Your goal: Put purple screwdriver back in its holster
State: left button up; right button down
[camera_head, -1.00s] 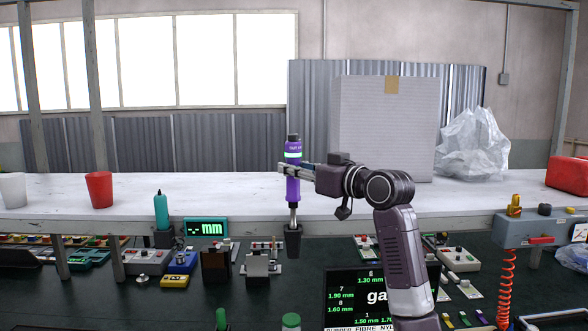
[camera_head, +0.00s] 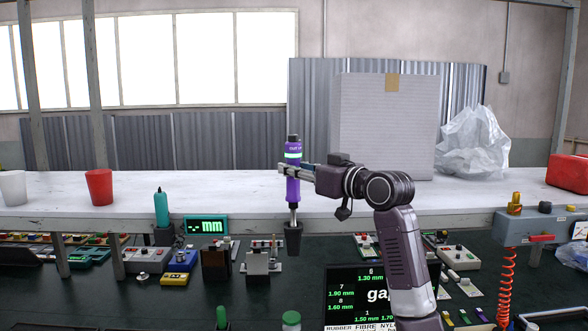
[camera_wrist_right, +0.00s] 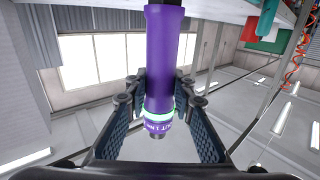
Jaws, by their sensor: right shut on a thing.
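The purple screwdriver (camera_head: 292,189) is upright in the head view, handle up, with a pale green band near its top. My right gripper (camera_head: 287,170) is shut around its handle, coming from the right. In the right wrist view the purple handle (camera_wrist_right: 164,62) stands between the two fingers. The metal shaft points down into the mouth of a dark holster (camera_head: 293,240) on the shelf's front edge. The shaft's lower end is hidden, so I cannot tell how deep it sits. My left gripper is not in view.
A teal screwdriver (camera_head: 161,207) stands in another holster to the left, beside a green "mm" display (camera_head: 206,226). A red cup (camera_head: 100,187) and a large grey box (camera_head: 385,120) stand on the white shelf (camera_head: 240,195). Small devices crowd the dark bench below.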

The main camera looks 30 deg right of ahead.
aim_at(297, 196)
jog(key=shift+f+b, duration=2.3)
jog(key=shift+f, duration=0.85)
jog(key=c, duration=1.6)
grip_release()
jog(key=shift+s, duration=0.1)
jog(key=shift+f, duration=0.15)
jog(key=s, duration=0.4)
jog(key=s+d, duration=0.1)
jog(key=s, duration=0.7)
jog(key=shift+d+r, duration=0.2)
jog(key=shift+w+r, duration=0.1)
